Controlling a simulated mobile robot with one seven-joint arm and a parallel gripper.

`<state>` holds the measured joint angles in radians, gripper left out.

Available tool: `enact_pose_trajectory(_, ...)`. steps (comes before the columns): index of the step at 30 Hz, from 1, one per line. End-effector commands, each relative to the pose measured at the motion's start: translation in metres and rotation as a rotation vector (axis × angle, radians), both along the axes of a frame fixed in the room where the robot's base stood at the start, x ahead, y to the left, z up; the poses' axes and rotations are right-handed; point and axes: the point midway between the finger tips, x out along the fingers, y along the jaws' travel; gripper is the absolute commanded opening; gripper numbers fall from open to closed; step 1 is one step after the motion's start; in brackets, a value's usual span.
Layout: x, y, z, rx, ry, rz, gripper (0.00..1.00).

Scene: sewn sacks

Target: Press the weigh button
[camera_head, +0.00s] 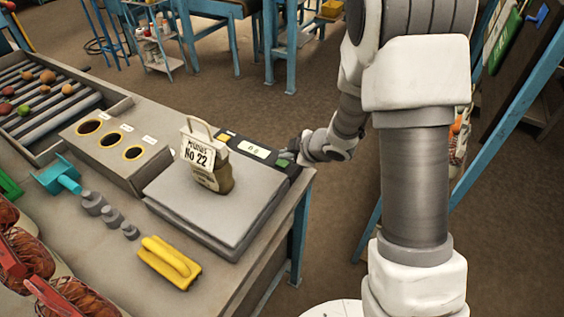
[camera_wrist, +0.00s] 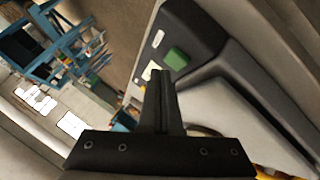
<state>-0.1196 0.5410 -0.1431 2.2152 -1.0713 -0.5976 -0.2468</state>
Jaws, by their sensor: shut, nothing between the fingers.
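The grey scale (camera_head: 215,215) stands on the bench with a dark control panel along its far edge. A green button (camera_wrist: 176,58) is on the panel in the wrist view; its label is too small to read. My gripper (camera_wrist: 158,75) is shut and empty, its fingertips just beside the green button in the picture. I cannot tell whether they touch the panel. In the head view my gripper (camera_head: 291,154) is at the panel's right end and mostly hides that part. A small brown sack (camera_head: 212,177) with a "No 22" tag stands upright on the scale plate.
A lit display (camera_head: 253,149) and a yellow patch (camera_head: 224,138) are on the panel. Left of the scale are a box with three round holes (camera_head: 110,140), several grey weights (camera_head: 112,216), a teal scoop (camera_head: 60,176) and a yellow tool (camera_head: 169,262).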

Motion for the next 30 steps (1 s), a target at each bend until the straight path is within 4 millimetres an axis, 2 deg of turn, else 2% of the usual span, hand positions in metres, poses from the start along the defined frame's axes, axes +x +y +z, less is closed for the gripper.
enact_pose_trajectory(22, 0.0000, 0.0000, -0.0002, 0.000, 0.000, 0.000, 0.00)
enact_pose_trajectory(30, -0.0001, 0.0002, -0.0088, 0.000, 0.000, 0.000, 0.00)
